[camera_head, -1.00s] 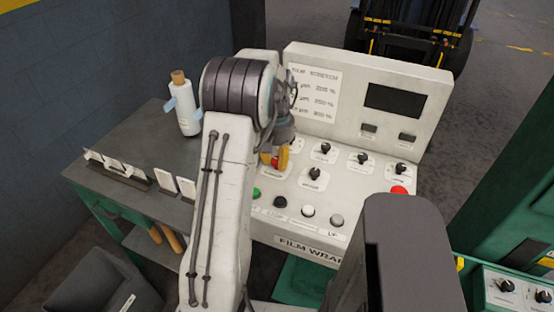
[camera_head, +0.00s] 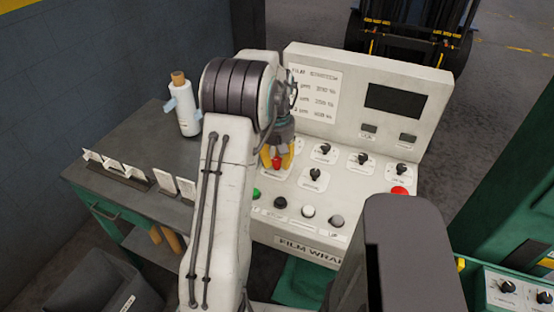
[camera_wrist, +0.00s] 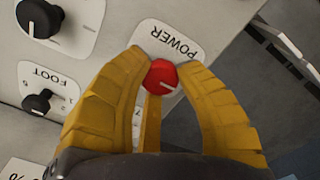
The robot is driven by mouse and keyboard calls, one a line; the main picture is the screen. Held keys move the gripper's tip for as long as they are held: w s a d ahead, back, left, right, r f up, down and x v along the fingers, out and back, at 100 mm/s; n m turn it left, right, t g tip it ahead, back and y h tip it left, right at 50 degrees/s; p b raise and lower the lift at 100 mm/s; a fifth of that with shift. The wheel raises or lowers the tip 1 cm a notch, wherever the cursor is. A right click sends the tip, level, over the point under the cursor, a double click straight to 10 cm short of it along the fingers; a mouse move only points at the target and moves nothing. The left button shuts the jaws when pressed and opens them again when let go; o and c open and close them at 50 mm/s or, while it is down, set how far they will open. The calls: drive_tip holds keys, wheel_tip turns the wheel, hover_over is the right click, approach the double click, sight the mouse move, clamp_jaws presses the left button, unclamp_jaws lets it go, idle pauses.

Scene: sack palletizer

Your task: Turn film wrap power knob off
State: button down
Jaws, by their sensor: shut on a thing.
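The red power knob (camera_wrist: 161,76) sits on the panel beside its POWER label (camera_wrist: 172,44), which reads upside down in the wrist view. A pale pointer line shows on the knob's face. The yellow fingers of my gripper (camera_wrist: 162,78) are shut on the knob, one on each side. In the head view the knob (camera_head: 277,163) shows red between the fingers of my gripper (camera_head: 277,158), at the left of the FILM WRAP console (camera_head: 330,213). My arm hides the console's left edge there.
Several black knobs (camera_head: 315,175) stand on the console to the right, with a row of push buttons (camera_head: 308,211) in front. A red button (camera_head: 399,190) is at the right. A dark bench (camera_head: 130,135) holds a film roll (camera_head: 183,106) at left.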

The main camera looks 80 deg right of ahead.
sight(277, 160)
drive_tip(key=shift+a+f, duration=0.15)
drive_tip(key=shift+f, duration=0.05)
drive_tip(key=c, duration=0.8)
unclamp_jaws()
drive_tip(key=shift+r, duration=0.1)
drive_tip(key=shift+r, duration=0.1)
wheel_tip(277, 160, up, 12)
drive_tip(key=shift+f, duration=0.1)
idle(0.5)
